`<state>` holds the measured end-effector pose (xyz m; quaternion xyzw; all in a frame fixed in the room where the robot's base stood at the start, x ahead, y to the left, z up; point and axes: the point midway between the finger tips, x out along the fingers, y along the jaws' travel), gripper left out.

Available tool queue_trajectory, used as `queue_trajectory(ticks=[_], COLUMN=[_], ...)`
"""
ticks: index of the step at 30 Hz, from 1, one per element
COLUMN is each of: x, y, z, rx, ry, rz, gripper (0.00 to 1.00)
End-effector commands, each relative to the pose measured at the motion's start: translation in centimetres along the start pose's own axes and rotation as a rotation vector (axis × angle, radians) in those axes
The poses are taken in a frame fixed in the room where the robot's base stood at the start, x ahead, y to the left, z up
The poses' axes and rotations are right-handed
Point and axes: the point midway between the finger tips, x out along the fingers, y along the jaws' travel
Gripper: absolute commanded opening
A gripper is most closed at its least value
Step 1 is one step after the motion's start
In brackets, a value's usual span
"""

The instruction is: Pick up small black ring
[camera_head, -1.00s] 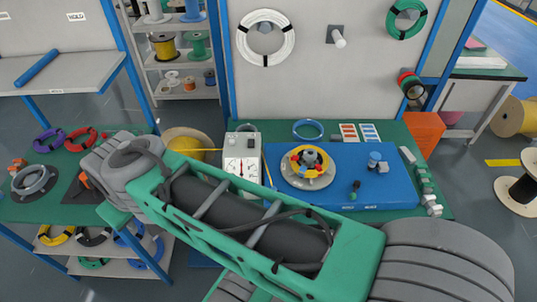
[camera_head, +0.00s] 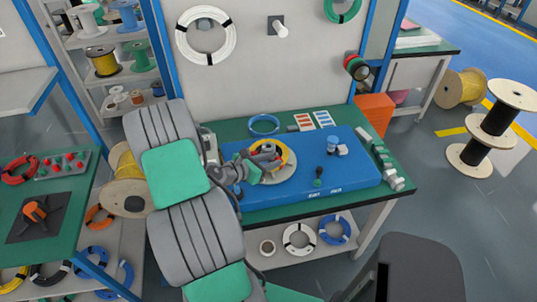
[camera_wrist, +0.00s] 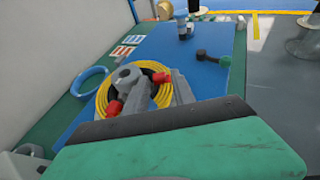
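In the wrist view a round fixture with a yellow coil (camera_wrist: 101,100), a grey centre post (camera_wrist: 128,80) and two red pieces (camera_wrist: 162,77) lies ahead of my gripper. A dark band shows just inside the yellow coil; I cannot tell whether it is a separate small black ring. In the head view my gripper (camera_head: 262,158) is over this fixture's left side, partly covering its yellow coil (camera_head: 284,153). Its fingertips are unclear, and I see nothing certain held. A black cable coil (camera_head: 49,273) lies on the lower left shelf.
The fixture stands on a blue board (camera_head: 345,185) on a green table. A blue ring (camera_head: 264,125) lies behind it. A blue-topped post (camera_head: 332,140) and a small green-and-black piece (camera_head: 318,176) stand to the right.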

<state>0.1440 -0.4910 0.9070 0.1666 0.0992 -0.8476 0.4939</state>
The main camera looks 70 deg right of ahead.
Motion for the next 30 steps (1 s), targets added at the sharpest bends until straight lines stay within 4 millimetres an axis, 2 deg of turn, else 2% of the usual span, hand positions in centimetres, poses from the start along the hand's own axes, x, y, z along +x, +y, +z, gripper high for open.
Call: queue_trajectory(ticks=[3,6,12,23,30], x=[2.2,3.0,3.0,3.0,3.0], y=[-0.2,-0.1,0.0,0.0,0.0], z=[0.1,0.0,0.0,-0.1,-0.1], rx=[0.003,0.002,0.003,0.003,0.003], ry=[0.002,0.001,0.002,0.002,0.003], rz=[-0.003,-0.001,0.001,0.001,0.002], gripper=[0.31,0.31,0.30,0.00,0.00])
